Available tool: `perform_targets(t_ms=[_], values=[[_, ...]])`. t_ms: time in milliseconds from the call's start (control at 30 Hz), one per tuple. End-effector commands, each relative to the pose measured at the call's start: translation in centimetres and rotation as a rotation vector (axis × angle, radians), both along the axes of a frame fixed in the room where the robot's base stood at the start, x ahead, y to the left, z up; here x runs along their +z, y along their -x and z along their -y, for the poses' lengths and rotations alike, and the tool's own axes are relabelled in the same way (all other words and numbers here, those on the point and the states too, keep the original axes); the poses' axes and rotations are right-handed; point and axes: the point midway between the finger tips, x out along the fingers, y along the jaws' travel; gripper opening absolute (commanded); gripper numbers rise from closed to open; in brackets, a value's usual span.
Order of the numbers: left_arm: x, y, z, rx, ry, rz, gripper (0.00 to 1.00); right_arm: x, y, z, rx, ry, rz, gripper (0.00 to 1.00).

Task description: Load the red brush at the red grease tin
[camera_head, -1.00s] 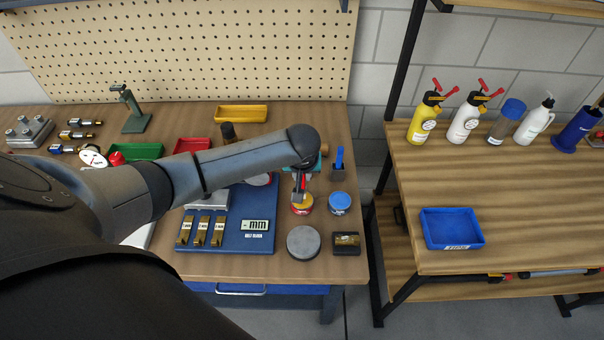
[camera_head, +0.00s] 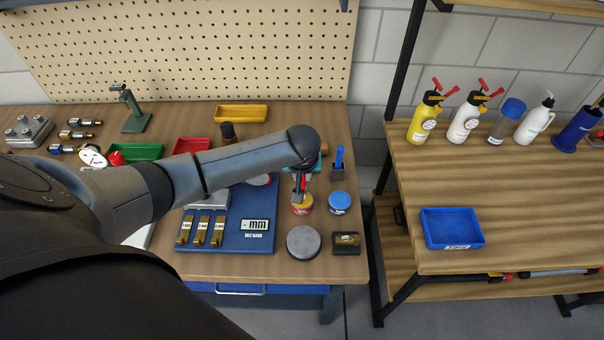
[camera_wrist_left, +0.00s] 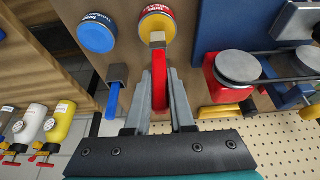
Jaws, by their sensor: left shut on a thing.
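My left gripper (camera_wrist_left: 159,98) is shut on the red brush (camera_wrist_left: 158,85), whose pale tip points away from the fingers. The red grease tin (camera_wrist_left: 157,25) has yellow grease inside its rim. In the left wrist view the tip overlaps the near edge of the tin; I cannot tell whether it touches the grease. In the head view the red tin (camera_head: 301,207) stands on the bench directly below my left gripper (camera_head: 299,182), which partly covers it. My right gripper is not in view.
A blue tin (camera_head: 340,202) stands right of the red tin. A blue brush (camera_head: 339,158) stands in a dark holder behind it. A grey disc (camera_head: 303,242) and a dark block (camera_head: 346,243) lie in front. A blue gauge board (camera_head: 255,212) lies to the left.

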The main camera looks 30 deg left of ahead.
Motion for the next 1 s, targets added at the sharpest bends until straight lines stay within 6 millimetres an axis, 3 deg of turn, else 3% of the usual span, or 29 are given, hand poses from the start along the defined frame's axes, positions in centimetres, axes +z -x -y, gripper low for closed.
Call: perform_targets(t_ms=[1000], values=[[-0.67, 0.02, 0.02, 0.0, 0.001, -0.001, 0.0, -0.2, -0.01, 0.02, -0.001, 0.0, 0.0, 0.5]])
